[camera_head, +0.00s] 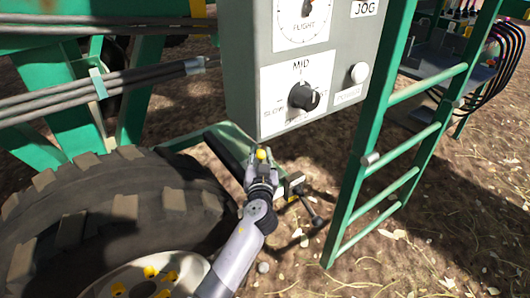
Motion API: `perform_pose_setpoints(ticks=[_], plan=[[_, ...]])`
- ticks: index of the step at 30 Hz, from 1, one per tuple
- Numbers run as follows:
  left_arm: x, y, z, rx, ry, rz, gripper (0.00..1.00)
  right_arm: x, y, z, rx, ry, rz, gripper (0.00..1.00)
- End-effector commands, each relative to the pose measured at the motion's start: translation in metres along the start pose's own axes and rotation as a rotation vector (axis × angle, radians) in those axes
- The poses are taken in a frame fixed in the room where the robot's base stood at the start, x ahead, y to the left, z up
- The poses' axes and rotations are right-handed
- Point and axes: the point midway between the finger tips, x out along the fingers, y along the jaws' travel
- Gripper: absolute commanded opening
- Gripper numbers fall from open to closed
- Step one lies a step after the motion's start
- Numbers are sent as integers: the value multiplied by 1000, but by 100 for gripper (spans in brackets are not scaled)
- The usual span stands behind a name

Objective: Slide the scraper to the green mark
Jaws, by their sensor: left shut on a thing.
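My left gripper (261,168) reaches up from the bottom of the head view, in front of a green frame member beside the tire. It is shut on a small yellow knob (262,154), which shows at its fingertips. Whether this knob belongs to the scraper I cannot tell, as the gripper hides most of what is under it. A metal bracket end (294,184) with small yellow and green patches shows just right of the gripper. I cannot make out a clear green mark apart from the green machine paint. My right gripper is out of view.
A grey control box (244,75) with dials and a black knob (303,96) hangs just above the gripper. A large tire (100,215) stands at left, a green ladder (372,140) at right. A dark rod (310,208) sticks out right of the gripper. Straw-strewn soil lies below.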

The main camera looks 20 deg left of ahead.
Motion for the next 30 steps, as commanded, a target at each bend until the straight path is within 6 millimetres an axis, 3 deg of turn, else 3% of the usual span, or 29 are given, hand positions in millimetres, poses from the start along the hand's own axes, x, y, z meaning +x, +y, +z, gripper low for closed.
perform_pose_setpoints(ticks=[4, 13, 14, 23, 30], plan=[[-12, -17, 6, 1, -5, -2, 0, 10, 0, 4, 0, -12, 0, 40], [-13, -19, 6, 2, -4, 0, 0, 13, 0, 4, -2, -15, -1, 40], [-13, -19, 6, 2, -4, 0, 26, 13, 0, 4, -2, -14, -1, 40], [-13, -19, 5, 2, -3, -1, 46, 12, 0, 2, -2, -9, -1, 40], [-13, -19, 5, 2, -2, -1, 46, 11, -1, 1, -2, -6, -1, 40]])
